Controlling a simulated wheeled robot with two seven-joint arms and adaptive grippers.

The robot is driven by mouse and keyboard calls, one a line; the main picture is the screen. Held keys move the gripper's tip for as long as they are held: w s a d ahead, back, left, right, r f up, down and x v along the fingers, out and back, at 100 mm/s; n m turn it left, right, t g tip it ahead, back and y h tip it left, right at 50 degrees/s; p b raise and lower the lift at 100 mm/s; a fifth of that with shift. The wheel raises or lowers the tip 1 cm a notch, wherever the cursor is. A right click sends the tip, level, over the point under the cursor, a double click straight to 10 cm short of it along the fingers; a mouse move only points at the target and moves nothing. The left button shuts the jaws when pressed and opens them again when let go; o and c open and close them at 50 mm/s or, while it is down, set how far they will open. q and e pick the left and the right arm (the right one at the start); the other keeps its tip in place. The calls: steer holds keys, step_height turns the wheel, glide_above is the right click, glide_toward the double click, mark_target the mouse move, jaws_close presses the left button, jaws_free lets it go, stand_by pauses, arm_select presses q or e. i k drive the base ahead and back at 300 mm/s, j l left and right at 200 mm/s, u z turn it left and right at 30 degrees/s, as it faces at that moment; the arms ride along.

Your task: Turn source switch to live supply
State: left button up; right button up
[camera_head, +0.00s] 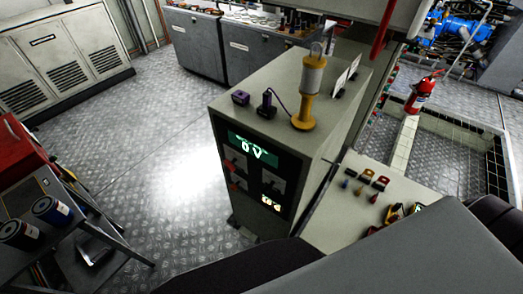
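A grey cabinet (325,130) stands in the middle, with a dark control panel on its front. A green display (253,149) at the top of the panel reads "0 V". Below it is a switch plate with a red part (231,165), and a second reddish control (238,183) under that. Another switch plate (272,184) is on the panel's right, above a small lit readout (270,204). I cannot read the labels, so I cannot tell which is the source switch or its position. Neither gripper is in view.
A yellow-based lamp-like device (304,122) and purple-and-black plugs (266,104) stand on the cabinet. A side bench (340,213) holds small coloured parts. A cart (80,235) with cans is at left, a red extinguisher (421,94) at right. The metal floor (170,165) left of the cabinet is clear.

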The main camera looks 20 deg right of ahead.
mark_target(229, 165)
steer(key=j+z, duration=0.3)
steer(key=z, duration=0.15)
steer(key=j+z, duration=0.25)
steer(key=z, duration=0.2)
steer(key=k+z, duration=0.3)
steer(key=k+j, duration=0.05)
steer(key=k, duration=0.05)
